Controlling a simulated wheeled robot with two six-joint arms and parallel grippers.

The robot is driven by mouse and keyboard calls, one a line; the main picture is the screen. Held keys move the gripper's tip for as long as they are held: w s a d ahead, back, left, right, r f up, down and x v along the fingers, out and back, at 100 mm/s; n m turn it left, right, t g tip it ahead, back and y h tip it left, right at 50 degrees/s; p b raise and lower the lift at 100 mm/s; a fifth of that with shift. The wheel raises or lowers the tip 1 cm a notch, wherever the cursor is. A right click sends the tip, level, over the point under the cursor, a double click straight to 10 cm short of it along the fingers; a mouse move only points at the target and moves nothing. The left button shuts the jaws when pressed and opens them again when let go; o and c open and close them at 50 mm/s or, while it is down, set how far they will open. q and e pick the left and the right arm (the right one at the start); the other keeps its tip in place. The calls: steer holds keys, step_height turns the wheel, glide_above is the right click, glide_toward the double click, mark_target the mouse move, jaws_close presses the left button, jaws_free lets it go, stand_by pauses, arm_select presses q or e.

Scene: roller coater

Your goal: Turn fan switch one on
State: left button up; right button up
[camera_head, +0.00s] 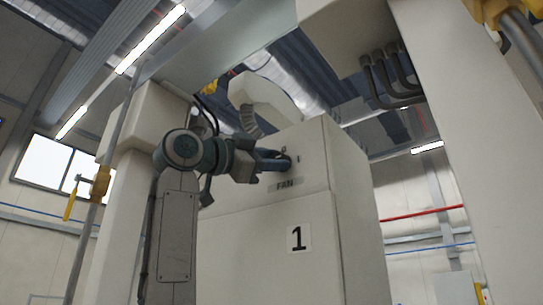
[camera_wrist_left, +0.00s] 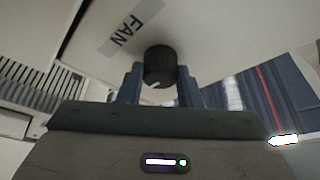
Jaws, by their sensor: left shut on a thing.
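The fan switch is a dark round knob (camera_wrist_left: 160,64) with a small pale mark near its lower edge in the left wrist view. It sits on a white cabinet (camera_head: 265,240) marked with a black "1" sign (camera_head: 299,237) and a grey FAN label (camera_head: 285,184). My left gripper (camera_head: 284,162) is at the knob, just above the label, with one finger on each side, shut on it. The fingers mostly hide the knob in the head view. A small "I" mark shows to the right of the fingers. The knob's exact setting is hard to tell. My right gripper is not in view.
A white post (camera_head: 118,200) stands left of the cabinet and a wide white column (camera_head: 450,140) stands on the right. Black pipes (camera_head: 393,72) hang at the upper right. A white duct (camera_head: 262,95) rises behind the cabinet top.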

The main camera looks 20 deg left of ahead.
arm_select(q)
steer(key=shift+m, duration=0.4)
steer(key=o, duration=1)
steer(key=shift+s, duration=0.1)
steer(key=b+v, duration=0.6)
steer(key=v, duration=0.4)
steer(key=shift+s+a, duration=0.25)
steer(key=shift+s, duration=0.05)
